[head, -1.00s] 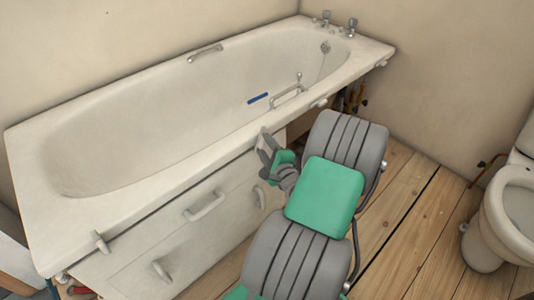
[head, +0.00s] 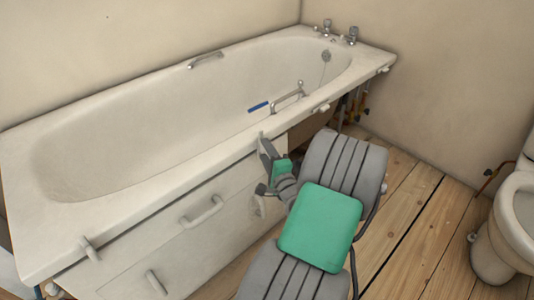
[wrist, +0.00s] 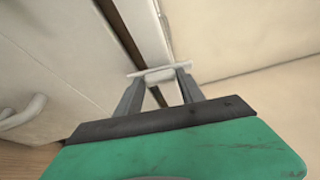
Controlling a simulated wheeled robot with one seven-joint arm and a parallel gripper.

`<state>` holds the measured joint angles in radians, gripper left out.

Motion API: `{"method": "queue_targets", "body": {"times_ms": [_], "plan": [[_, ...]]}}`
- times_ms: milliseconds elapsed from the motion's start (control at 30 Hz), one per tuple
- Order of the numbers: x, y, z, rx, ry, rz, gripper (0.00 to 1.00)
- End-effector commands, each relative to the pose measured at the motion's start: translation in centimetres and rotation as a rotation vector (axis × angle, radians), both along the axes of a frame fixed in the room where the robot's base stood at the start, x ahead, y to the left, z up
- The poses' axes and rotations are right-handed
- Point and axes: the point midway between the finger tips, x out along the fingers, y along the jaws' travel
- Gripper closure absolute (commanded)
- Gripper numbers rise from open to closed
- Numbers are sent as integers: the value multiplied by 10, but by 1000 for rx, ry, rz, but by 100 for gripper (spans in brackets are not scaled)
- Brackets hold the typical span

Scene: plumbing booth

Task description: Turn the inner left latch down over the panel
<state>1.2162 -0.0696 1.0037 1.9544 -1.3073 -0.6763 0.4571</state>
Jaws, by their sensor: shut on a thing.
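The inner left latch (wrist: 158,75) is a small white piece with a thin crossbar. It shows at the fingertips in the wrist view, beside the dark gap along the panel's edge. My gripper (wrist: 160,84) is shut on it; in the head view my gripper (head: 264,148) is at the bath's front rim. There its fingers mostly hide the latch, so its exact angle is hard to tell. The white panel (head: 165,245) stands under the rim, with handles on its face. In the wrist view the panel (wrist: 60,60) fills the left side.
Another latch (head: 88,248) is at the rim's left end, and more latches (head: 321,108) are to the right. The bath (head: 150,140) holds a blue item (head: 258,106). Pipes (head: 358,100) show under its right end. A toilet (head: 500,240) stands right; wooden floor (head: 420,220) lies between.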

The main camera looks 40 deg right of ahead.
Motion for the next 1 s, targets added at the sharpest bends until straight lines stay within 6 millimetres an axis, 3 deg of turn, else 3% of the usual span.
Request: {"method": "queue_targets", "body": {"times_ms": [300, 567, 867, 1000], "plan": [[0, 0, 0, 1, 1, 0, 33], [-2, 0, 0, 2, 0, -2, 33], [-54, 18, 4, 3, -2, -8, 33], [-67, 24, 3, -1, 0, -3, 33]]}}
